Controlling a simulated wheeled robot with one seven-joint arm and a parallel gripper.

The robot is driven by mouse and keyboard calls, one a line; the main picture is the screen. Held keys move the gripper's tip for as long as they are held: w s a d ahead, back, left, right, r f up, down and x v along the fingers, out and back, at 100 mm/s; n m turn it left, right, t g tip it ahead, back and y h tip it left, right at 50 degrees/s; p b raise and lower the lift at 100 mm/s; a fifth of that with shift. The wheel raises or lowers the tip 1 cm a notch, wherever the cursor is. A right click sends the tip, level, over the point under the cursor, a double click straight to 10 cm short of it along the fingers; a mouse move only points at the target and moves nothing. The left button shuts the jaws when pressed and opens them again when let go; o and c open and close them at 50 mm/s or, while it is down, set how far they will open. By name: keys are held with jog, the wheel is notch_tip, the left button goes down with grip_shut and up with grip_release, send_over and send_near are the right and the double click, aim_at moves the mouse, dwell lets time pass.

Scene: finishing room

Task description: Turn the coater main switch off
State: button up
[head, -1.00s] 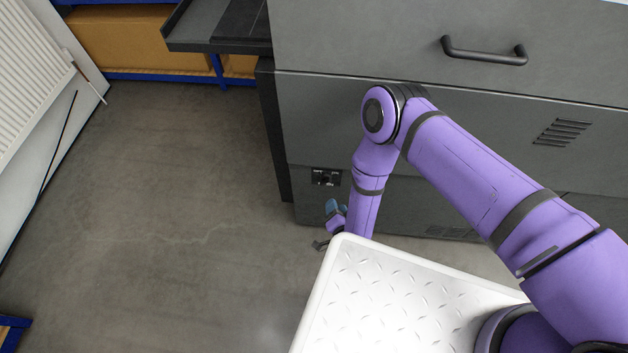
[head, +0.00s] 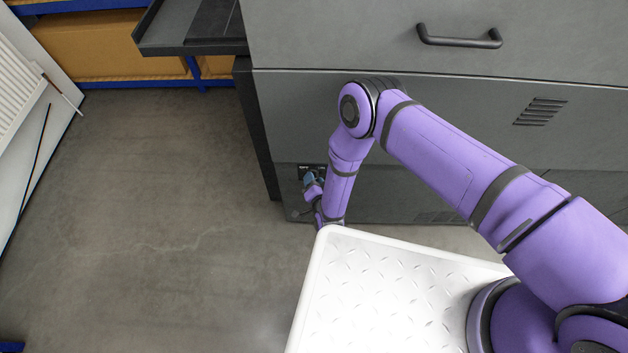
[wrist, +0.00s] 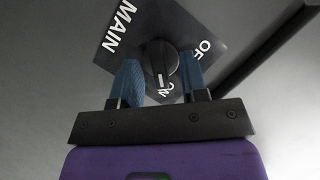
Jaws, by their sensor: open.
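The coater main switch is a dark round knob (wrist: 159,66) on a black plate with white lettering, MAIN (wrist: 124,24), OFF and ON. The knob's white mark points toward ON. In the head view only part of the switch plate (head: 306,170) shows, low on the grey coater's front (head: 290,120). My gripper (wrist: 159,72) has blue finger pads, one on each side of the knob, with a visible gap on each side. It is open. In the head view my gripper (head: 312,182) overlaps the plate, so the knob is hidden there.
The coater has a black handle (head: 460,38) and vent slots (head: 540,111). A dark ledge (head: 190,35) juts out at its upper left. A blue rack with cardboard boxes (head: 105,45) stands behind. A white panel (head: 35,110) leans at left. The floor between is clear.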

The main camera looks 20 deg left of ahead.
grip_shut()
dwell(0.5)
jog(key=n+h, duration=0.2)
jog(key=n, duration=0.2)
jog(key=n+t+h, duration=0.1)
jog(key=n+h, duration=0.2)
jog(key=n, duration=0.1)
jog(key=a+n+t+h, duration=0.1)
jog(key=n+h, duration=0.2)
jog(key=n, duration=0.1)
jog(key=shift+s, duration=0.1)
dwell(0.5)
dwell(0.5)
